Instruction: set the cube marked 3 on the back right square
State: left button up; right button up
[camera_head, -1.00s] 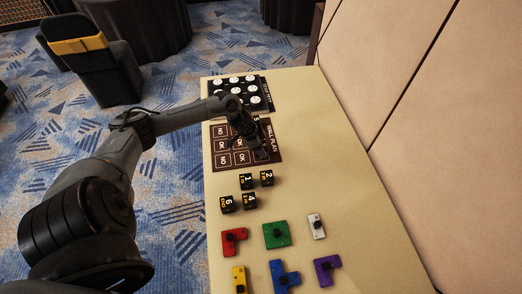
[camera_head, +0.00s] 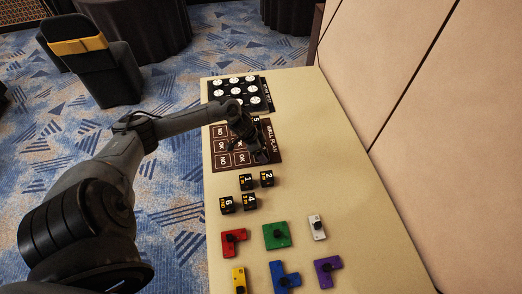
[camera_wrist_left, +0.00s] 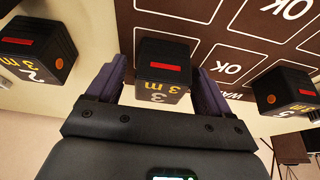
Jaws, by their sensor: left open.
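The cube marked 3 (camera_wrist_left: 163,72) is black with a red bar and yellow and white markings. In the left wrist view it stands between the two fingers of my left gripper (camera_wrist_left: 155,82), at a corner of the brown wall plan board (camera_wrist_left: 185,18). The fingers are open, one on each side of it. In the head view my left gripper (camera_head: 262,156) is over the lower right part of the board (camera_head: 224,159) and largely hides this cube. I cannot tell whether the cube's base lies fully inside a square. My right gripper is not in view.
The cube marked 5 (camera_head: 256,119) stands at the board's upper right. Cubes marked 1 (camera_head: 246,182), 2 (camera_head: 267,178), 4 (camera_head: 249,202) and 6 (camera_head: 227,205) stand below the board. Coloured blocks, such as the green one (camera_head: 276,236), lie nearer. A black rack with white discs (camera_head: 235,92) lies beyond.

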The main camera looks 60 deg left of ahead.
pick_arm(q)
jog(key=p+v, duration=0.4)
jog(key=v, duration=0.8)
jog(key=shift+r, duration=0.15)
jog(key=shift+s, duration=0.15)
